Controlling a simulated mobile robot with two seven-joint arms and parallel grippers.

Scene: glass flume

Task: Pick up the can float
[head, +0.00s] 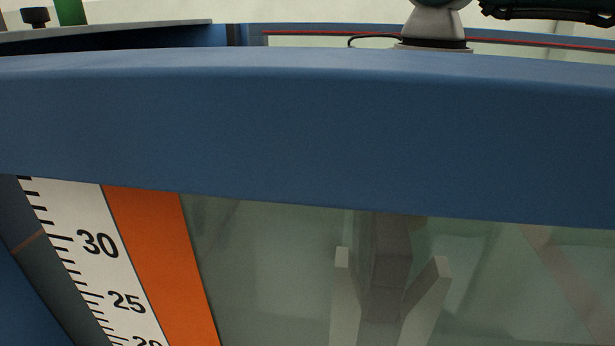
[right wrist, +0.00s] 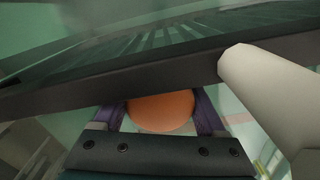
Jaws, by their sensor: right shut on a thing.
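In the right wrist view, my right gripper (right wrist: 161,112) has its purple fingers on either side of a rounded orange thing, which I take to be the can float (right wrist: 160,108). The gripper is shut on it. Only the orange face between the fingers shows; a dark bar crosses above it and hides the rest. I cannot tell from this view whether the float is lifted or still resting on something. I cannot make out the float or either gripper in the head view. My left gripper shows in neither view.
A thick blue rail (head: 300,135) spans the head view. Below it is glass with a numbered scale (head: 85,250) and an orange strip (head: 160,250); pale upright pieces (head: 425,300) show dimly behind. In the right wrist view, the dark bar (right wrist: 150,82) lies close to the gripper.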

